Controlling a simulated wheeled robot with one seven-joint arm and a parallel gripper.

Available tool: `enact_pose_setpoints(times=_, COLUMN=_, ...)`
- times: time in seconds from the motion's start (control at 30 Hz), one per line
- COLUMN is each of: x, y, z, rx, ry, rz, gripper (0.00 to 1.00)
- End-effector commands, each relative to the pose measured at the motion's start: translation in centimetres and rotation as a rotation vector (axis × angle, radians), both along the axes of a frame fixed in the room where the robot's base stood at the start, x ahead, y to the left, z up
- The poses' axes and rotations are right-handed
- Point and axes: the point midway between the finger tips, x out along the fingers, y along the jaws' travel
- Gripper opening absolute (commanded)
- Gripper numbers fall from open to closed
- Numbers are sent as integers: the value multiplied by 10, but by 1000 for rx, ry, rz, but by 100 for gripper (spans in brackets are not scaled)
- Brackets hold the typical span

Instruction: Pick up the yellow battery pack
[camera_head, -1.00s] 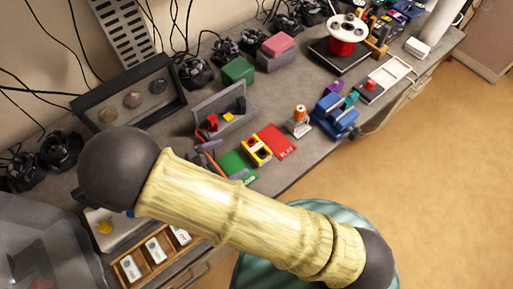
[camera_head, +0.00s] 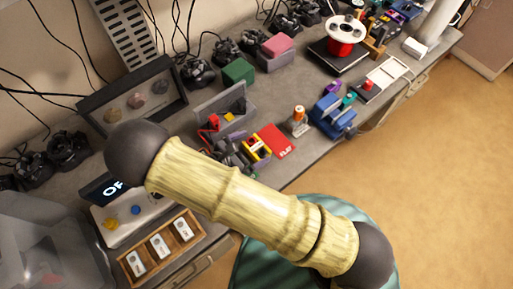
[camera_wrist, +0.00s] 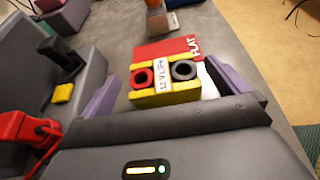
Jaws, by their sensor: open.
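The yellow battery pack (camera_head: 262,153) sits on the grey bench beside a red card marked FLAT (camera_head: 281,141). In the wrist view the pack (camera_wrist: 165,99) has a red ring terminal, a black ring terminal and a white label reading 12V LiPo. My gripper (camera_wrist: 166,84) is open, with its purple fingers spread on either side of the pack and a gap on each side. Its palm hides the pack's near lower part. In the head view my gripper (camera_head: 236,154) is just left of the pack, partly behind my arm.
An orange-topped object (camera_head: 298,121) and a blue vise (camera_head: 332,115) stand to the right. The bench's front edge is close by.

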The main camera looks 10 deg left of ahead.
Motion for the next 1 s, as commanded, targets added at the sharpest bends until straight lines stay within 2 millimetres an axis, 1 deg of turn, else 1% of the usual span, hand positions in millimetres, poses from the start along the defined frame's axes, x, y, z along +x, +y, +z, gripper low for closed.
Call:
enact_pose_setpoints(times=0.23, x=20, y=-20, z=-11, rx=-5, ry=1, rz=-3, gripper=100)
enact_pose_setpoints(times=0.37, x=29, y=-27, z=-18, rx=-2, ry=0, rz=-1, gripper=100)
enact_pose_setpoints(times=0.9, x=30, y=-27, z=-20, rx=-1, ry=1, rz=0, gripper=100)
enact_pose_setpoints(times=0.93, x=30, y=-27, z=-20, rx=-1, ry=1, rz=0, gripper=98)
enact_pose_setpoints(times=1.0, x=30, y=-27, z=-20, rx=-1, ry=1, rz=0, gripper=84)
